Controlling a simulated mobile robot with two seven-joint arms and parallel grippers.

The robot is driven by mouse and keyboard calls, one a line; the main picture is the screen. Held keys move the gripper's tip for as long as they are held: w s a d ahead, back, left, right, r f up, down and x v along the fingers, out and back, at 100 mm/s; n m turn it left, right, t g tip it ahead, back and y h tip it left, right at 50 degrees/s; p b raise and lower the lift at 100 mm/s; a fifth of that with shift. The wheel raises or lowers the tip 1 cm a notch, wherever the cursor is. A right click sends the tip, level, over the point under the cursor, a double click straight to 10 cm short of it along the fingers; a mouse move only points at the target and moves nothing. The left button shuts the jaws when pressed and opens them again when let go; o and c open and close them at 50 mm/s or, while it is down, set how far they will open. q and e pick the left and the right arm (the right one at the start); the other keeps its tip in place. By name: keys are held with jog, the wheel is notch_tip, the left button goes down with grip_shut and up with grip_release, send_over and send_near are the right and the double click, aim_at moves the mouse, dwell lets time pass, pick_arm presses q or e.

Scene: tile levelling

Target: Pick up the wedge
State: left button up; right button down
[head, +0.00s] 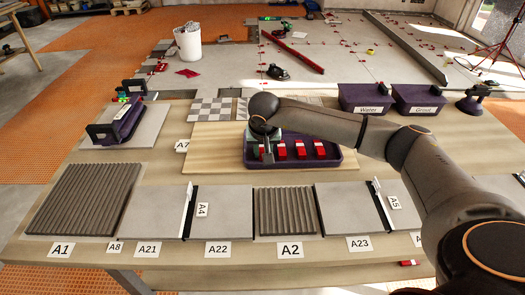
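Several red wedges (300,150) stand in a row in a dark purple tray (303,165) on a light wooden board. My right arm comes in from the right, and its gripper (267,158) points down over the tray's left end. It is at the leftmost wedge, which it largely hides. From this view I cannot tell whether the fingers touch that wedge or are closed on it. The other wedges to the right of the gripper are in plain sight. My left gripper is not in view.
Grey tiles (151,208) and ribbed slabs (80,198) line the table's front, with upright clips at A4 (188,208) and A5 (377,195). Purple Water (367,99) and Grout (419,97) boxes stand at the back right. A purple tool (127,122) lies at the left.

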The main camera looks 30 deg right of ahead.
aim_at(262, 151)
dwell(0.5)
jog(key=shift+r, duration=0.6)
notch_tip(262, 151, up, 2)
jog(key=shift+a+r, duration=0.1)
jog(key=shift+r, duration=0.15)
jog(key=s+a+r+p, duration=0.1)
jog(key=s+a+r, duration=0.6)
jog(key=s, duration=0.5)
notch_tip(262, 151, up, 2)
jog(key=shift+r, duration=0.2)
jog(key=shift+a, duration=0.1)
